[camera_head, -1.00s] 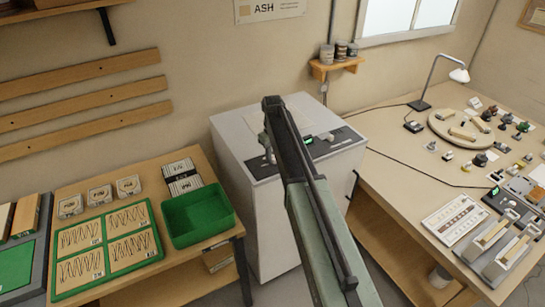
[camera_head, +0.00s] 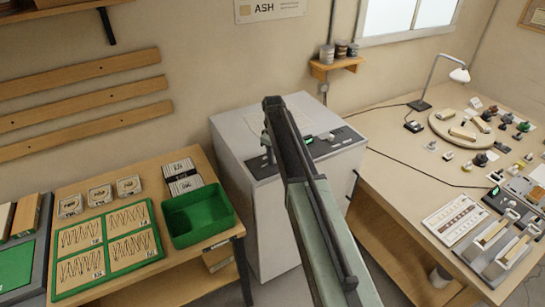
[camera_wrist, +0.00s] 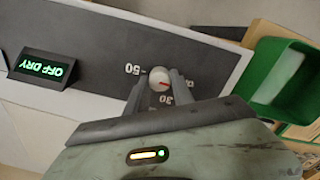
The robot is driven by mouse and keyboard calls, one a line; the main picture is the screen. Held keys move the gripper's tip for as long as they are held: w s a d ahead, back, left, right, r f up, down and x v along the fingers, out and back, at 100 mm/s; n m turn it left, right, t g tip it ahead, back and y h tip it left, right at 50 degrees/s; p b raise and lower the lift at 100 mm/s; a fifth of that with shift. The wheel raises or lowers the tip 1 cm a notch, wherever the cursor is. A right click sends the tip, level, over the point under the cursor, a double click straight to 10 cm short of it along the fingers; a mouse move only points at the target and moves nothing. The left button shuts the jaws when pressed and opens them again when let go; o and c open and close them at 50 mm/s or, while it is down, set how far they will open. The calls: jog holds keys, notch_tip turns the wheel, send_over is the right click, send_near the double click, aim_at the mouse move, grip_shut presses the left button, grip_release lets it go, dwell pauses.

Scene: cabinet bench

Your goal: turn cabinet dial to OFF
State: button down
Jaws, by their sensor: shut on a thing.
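The dial (camera_wrist: 159,78) is a small round light knob with a red mark, on the cabinet's dark panel (camera_wrist: 95,50). In the wrist view it sits between the fingertips of my gripper (camera_wrist: 158,88), which is shut on it. The red mark points to the lower right in that view. A lit green display (camera_wrist: 45,67) on the panel reads OFF DRY, upside down. In the head view my arm covers the dial.
The white cabinet (camera_head: 285,215) stands between two benches. The left bench holds a green bin (camera_head: 198,215), also in the wrist view (camera_wrist: 282,85), and small boxes. The right bench (camera_head: 385,165) carries a lamp (camera_head: 440,78) and many small parts. A small shelf with cans hangs behind.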

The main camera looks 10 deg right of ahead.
jog(key=shift+s, duration=0.1)
jog(key=c, duration=1.1)
grip_release()
notch_tip(320, 180, up, 8)
jog(key=p, duration=0.8)
jog(key=shift+a, duration=0.15)
jog(key=shift+f, duration=0.1)
